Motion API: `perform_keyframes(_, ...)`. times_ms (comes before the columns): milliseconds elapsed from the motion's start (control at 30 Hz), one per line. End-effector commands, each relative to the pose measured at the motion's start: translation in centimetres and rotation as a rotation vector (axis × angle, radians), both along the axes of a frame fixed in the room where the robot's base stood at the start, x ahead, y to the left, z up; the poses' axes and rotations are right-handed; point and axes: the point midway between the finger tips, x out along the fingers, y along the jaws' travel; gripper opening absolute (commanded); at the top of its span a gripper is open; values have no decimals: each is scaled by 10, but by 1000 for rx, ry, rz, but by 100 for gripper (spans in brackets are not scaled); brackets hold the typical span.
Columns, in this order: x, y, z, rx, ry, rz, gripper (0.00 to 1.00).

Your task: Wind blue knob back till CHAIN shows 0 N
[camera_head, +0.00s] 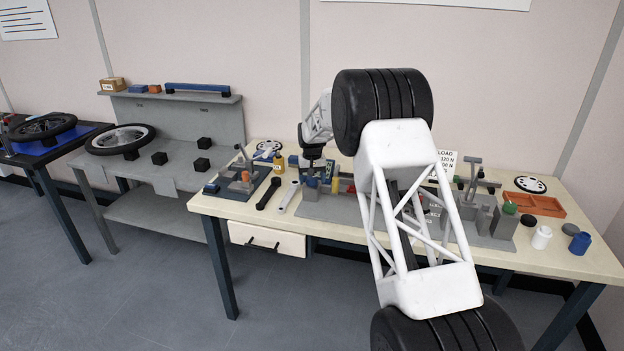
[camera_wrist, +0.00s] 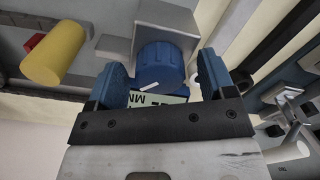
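The blue knob (camera_wrist: 160,68) sits between the two blue fingers of my gripper (camera_wrist: 162,62) in the wrist view. A gap shows on both sides, so the fingers look open around it. A short white mark lies on the knob's near face. A pale display or label (camera_wrist: 165,99) with dark characters is partly covered by my gripper; its reading is not legible. In the head view, my gripper (camera_head: 313,162) points down over the fixture on the bench, at the blue knob (camera_head: 312,181). No CHAIN value can be read.
A yellow cylinder (camera_wrist: 54,55) and a red part (camera_wrist: 34,43) are left of the knob in the wrist view. In the head view, wrenches (camera_head: 286,197) lie left of the fixture. My arm hides the bench middle and part of the LOAD card (camera_head: 447,160).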

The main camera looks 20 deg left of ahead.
Motion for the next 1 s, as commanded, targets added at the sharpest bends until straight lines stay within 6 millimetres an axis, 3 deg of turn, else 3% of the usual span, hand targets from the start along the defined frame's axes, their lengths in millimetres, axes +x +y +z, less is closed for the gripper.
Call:
perform_keyframes(367,0,0,9,0,-1,0,76)
perform_keyframes(800,0,0,60,1,-2,0,76)
perform_keyframes(1000,0,0,75,0,0,0,76)
